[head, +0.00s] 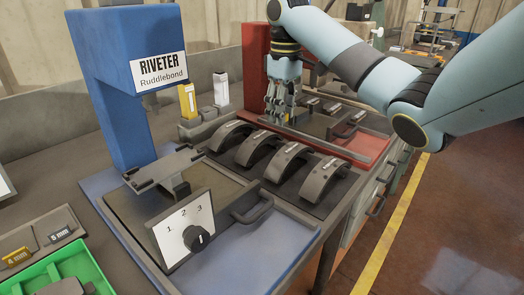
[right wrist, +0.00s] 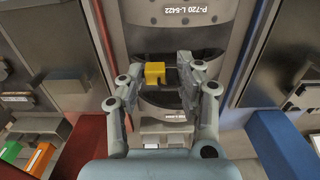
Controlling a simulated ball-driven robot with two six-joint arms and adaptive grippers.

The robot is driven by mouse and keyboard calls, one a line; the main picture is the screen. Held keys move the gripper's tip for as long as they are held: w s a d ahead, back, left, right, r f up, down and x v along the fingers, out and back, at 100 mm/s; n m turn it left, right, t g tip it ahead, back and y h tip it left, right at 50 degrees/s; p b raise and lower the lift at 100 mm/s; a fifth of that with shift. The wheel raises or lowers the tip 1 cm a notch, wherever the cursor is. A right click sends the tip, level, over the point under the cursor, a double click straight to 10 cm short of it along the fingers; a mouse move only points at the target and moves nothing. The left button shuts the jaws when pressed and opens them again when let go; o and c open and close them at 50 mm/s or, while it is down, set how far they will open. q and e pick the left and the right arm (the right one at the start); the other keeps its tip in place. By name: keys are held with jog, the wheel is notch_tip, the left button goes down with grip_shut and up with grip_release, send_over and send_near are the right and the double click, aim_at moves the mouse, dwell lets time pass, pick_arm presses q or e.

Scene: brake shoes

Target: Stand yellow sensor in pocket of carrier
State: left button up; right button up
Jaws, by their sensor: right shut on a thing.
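I cannot tell for sure which fixture is the carrier, and no pocket shows clearly. My left gripper is not in view.
A blue riveter (head: 118,80) stands left, with a red machine (head: 256,65) behind. A green tray (head: 60,272) lies front left.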

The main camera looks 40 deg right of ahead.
notch_tip(320, 180, down, 4)
jog(key=shift+s+f+b, duration=0.1)
jog(key=shift+f+b, duration=0.1)
jog(key=shift+b, duration=0.25)
notch_tip(320, 180, down, 5)
jog(key=shift+b, duration=0.3)
jog(key=shift+f, duration=0.1)
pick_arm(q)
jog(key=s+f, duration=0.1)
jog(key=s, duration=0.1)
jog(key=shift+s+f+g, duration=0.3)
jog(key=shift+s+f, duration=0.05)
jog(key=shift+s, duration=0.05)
pick_arm(e)
jog(key=o, duration=0.9)
jog(key=shift+f, duration=0.1)
